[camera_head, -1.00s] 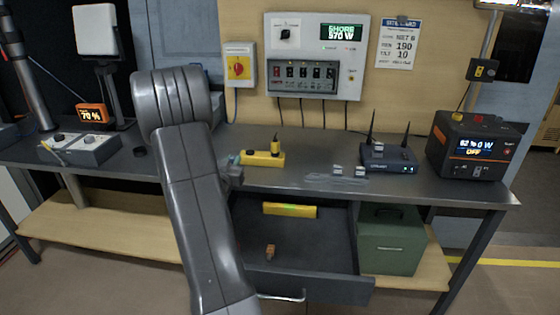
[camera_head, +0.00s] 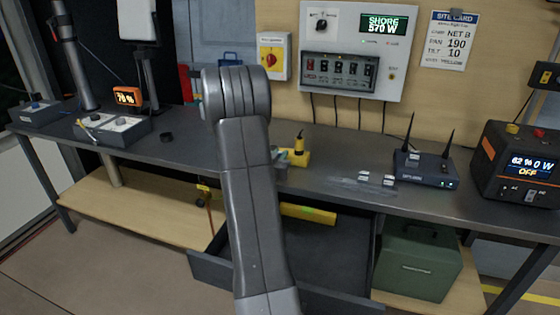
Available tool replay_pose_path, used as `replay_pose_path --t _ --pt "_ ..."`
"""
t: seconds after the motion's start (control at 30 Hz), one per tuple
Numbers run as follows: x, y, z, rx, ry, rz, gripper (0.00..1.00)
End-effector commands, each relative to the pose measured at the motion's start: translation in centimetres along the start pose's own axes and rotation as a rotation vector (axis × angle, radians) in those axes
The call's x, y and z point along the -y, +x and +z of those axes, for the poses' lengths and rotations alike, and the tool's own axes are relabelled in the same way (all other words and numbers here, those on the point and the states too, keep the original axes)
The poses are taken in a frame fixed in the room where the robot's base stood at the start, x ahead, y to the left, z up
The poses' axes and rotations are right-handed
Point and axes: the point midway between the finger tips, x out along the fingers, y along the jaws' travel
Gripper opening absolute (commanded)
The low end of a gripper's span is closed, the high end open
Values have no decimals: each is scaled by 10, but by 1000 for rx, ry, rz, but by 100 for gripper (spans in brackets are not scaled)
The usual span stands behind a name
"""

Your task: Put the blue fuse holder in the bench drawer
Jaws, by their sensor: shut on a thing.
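My arm crosses the middle of the head view, and its forearm hides most of my gripper (camera_head: 279,159). Only a small grey part shows beside the forearm, at the bench top. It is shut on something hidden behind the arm. I cannot make out the blue fuse holder in this view. The bench drawer (camera_head: 335,262) is pulled out below the bench top. A yellow level-like bar (camera_head: 308,213) lies inside at the back, and my arm covers its left part.
A yellow tool (camera_head: 297,158) lies on the bench (camera_head: 225,165) beside my gripper. Small grey blocks (camera_head: 376,179) and a router with antennas (camera_head: 425,168) stand to the right. A power station (camera_head: 515,160) is at far right. A green box (camera_head: 418,260) sits right of the drawer.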

Motion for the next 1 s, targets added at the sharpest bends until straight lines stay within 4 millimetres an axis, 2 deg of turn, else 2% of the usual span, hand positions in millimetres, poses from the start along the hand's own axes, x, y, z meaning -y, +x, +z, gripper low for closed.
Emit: replay_pose_path --t 0.03,0.1,0.47,0.5,0.57,0.6,0.97,1.0 --pt "0 0 10 2 -3 0 0" --pt "0 0 15 1 -1 0 0" --pt "0 0 19 0 0 0 0" --pt "0 0 17 0 0 0 27" --pt "0 0 17 0 0 0 39" --pt "0 0 17 0 0 0 41" --pt "0 0 12 0 0 0 41" --pt "0 -5 14 1 -1 -1 41"
